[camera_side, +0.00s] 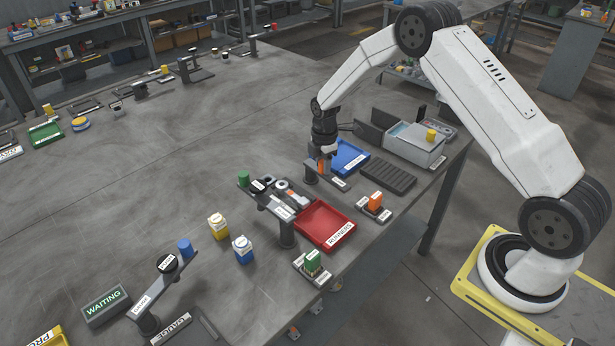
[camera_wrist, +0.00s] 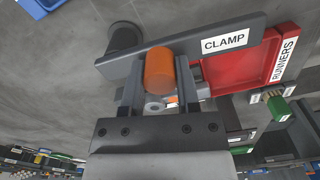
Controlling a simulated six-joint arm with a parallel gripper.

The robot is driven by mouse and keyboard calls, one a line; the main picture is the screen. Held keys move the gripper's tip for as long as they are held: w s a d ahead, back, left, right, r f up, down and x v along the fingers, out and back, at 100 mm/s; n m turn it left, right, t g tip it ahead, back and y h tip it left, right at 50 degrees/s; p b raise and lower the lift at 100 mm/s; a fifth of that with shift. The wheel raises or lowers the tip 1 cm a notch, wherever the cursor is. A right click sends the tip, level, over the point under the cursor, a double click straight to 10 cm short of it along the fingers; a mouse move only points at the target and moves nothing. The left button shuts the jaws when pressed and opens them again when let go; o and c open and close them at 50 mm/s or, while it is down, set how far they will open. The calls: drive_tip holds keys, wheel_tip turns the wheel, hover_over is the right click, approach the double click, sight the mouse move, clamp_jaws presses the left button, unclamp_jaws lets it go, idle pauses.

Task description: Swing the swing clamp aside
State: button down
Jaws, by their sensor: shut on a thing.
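The swing clamp is a grey bar (camera_side: 335,180) with a white label, on a dark post (camera_side: 311,172) near the table's right side. In the wrist view the bar (camera_wrist: 190,48), labelled CLAMP, runs across the top, with the post (camera_wrist: 125,37) at its left end. An orange cylindrical knob (camera_wrist: 160,70) stands on the bar. My gripper (camera_side: 325,160) comes down over the knob, one finger on each side of it. In the wrist view the gripper (camera_wrist: 160,80) is shut on the knob. The lower side of the knob is partly hidden.
A red RUNNERS tray (camera_side: 325,224) lies in front of the clamp; a blue tray (camera_side: 349,157) lies behind it. A dark ribbed block (camera_side: 388,177) and a grey box (camera_side: 413,146) are to the right. A labelled post fixture (camera_side: 285,228) stands to the left.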

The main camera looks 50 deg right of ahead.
drive_tip(key=shift+d+n, duration=0.2)
drive_tip(key=shift+n, duration=0.2)
drive_tip(key=shift+c, duration=1.6)
unclamp_jaws()
drive_tip(key=shift+r, duration=3.9)
